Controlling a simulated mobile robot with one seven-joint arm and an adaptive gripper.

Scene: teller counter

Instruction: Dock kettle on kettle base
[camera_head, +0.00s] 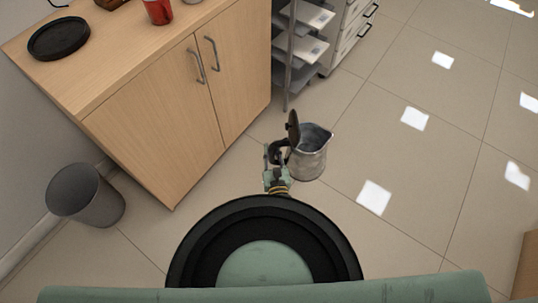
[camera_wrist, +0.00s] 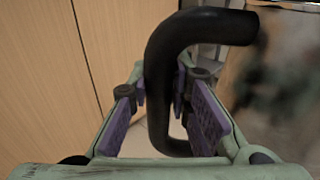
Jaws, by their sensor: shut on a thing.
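A silver metal kettle (camera_head: 308,155) with an open dark lid hangs in front of me, above the tiled floor and to the right of the cabinet. My gripper (camera_head: 277,158) is shut on its black handle; the wrist view shows the handle (camera_wrist: 165,80) between the purple finger pads of my gripper (camera_wrist: 165,108). The kettle's body is blurred at the right of the wrist view (camera_wrist: 280,75). A round black disc, which looks like the kettle base (camera_head: 59,38), lies on the cabinet top at the upper left, well apart from the kettle.
A shelf rack (camera_head: 303,45) and drawers stand behind the kettle. A grey bin (camera_head: 87,196) is at the left.

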